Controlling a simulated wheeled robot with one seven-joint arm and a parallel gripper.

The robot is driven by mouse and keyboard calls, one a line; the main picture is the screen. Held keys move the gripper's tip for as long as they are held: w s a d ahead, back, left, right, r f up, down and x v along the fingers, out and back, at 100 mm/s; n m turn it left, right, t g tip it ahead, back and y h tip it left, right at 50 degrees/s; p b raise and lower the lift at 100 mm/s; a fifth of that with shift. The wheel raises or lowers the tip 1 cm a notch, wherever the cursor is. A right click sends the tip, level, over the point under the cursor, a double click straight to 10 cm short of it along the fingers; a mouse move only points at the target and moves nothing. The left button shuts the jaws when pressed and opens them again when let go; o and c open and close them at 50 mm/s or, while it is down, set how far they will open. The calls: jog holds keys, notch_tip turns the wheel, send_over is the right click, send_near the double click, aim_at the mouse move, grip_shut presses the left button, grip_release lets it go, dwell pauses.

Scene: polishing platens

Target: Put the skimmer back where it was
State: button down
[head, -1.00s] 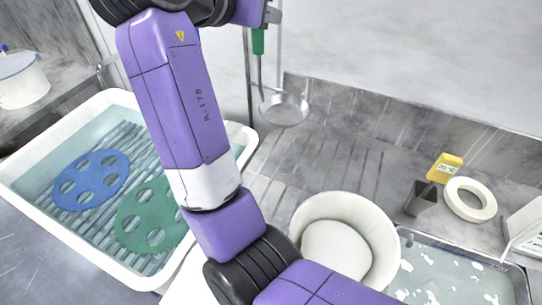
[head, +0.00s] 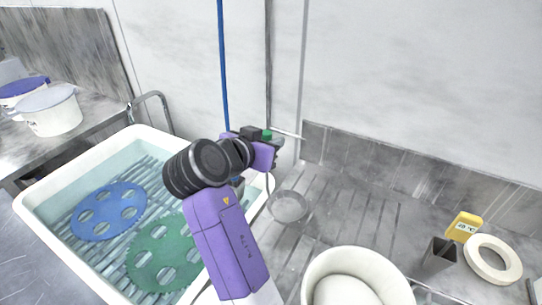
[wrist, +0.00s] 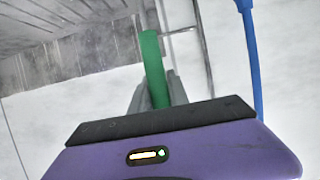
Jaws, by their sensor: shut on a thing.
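The skimmer has a green handle and a thin rod down to a shallow round pan (head: 290,207). My gripper (head: 270,138) is shut on the green handle, whose top shows just above the jaws in the head view. In the wrist view the green handle (wrist: 152,60) stands between the fingers of my gripper (wrist: 157,90). The pan hangs below the gripper, over the grey grooved drainboard (head: 345,215) to the right of the white tub (head: 45,238). I cannot tell whether the pan touches the board. No empty hook or holder is clearly visible.
The tub holds water, a blue disc (head: 108,212) and a green disc (head: 165,252) with holes. A white bucket (head: 352,262), a dark square cup (head: 438,255), a yellow thermometer block (head: 464,226) and a white ring (head: 493,258) stand right. A blue hose (head: 223,65) hangs behind my arm.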

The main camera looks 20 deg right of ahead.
jog(key=shift+f, duration=2.45)
jog(key=shift+f, duration=0.15)
jog(key=c, duration=1.3)
grip_release()
jog(key=shift+o, duration=0.2)
jog(key=b+v, duration=0.1)
jog(key=v, duration=1.1)
